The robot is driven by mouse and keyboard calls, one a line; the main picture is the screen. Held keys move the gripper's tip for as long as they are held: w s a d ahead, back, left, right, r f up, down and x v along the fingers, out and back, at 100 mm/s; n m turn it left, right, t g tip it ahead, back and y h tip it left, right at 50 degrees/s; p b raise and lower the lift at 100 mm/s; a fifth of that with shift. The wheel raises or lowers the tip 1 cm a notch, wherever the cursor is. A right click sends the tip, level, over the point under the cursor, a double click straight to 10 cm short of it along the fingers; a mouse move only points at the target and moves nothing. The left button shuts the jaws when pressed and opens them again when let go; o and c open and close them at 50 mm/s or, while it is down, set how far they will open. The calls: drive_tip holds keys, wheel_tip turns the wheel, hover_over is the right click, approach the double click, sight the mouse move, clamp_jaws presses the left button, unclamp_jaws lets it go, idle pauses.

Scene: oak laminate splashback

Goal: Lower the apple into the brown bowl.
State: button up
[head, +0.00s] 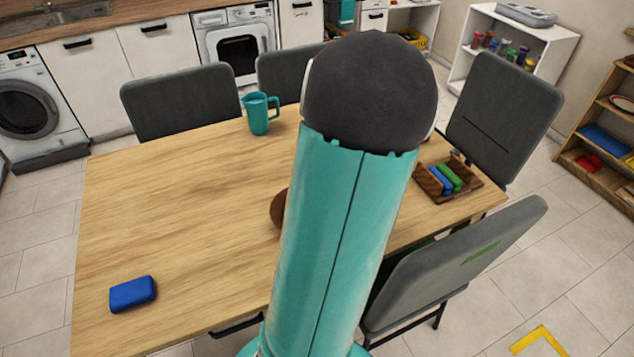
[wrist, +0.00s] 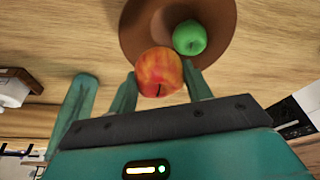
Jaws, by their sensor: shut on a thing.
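In the wrist view my gripper (wrist: 160,76) is shut on a red and yellow apple (wrist: 160,80), held between its fingertips. The brown bowl (wrist: 138,38) is beyond it, and the apple overlaps the bowl's lower rim in the picture. A green round fruit (wrist: 190,37) lies inside the bowl. The height of the apple above the bowl cannot be told. In the head view only the left edge of the brown bowl (head: 277,210) shows on the table; my arm hides the rest, the apple and my gripper.
The wooden table (head: 180,210) carries a teal jug (head: 260,114), a blue box (head: 133,294) at the front left and a wooden tray (head: 432,190) with coloured items on the right. Grey chairs (head: 182,103) stand around it. The table's left half is mostly clear.

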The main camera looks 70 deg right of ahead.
drive_tip(key=shift+f, duration=0.15)
drive_tip(key=shift+f, duration=2.4)
drive_tip(key=shift+f, duration=0.8)
drive_tip(key=o, duration=1.1)
drive_tip(key=v, duration=1.3)
drive_tip(key=shift+s+a+r, duration=0.1)
drive_tip(key=shift+s+r, duration=0.05)
drive_tip(key=shift+r, duration=0.2)
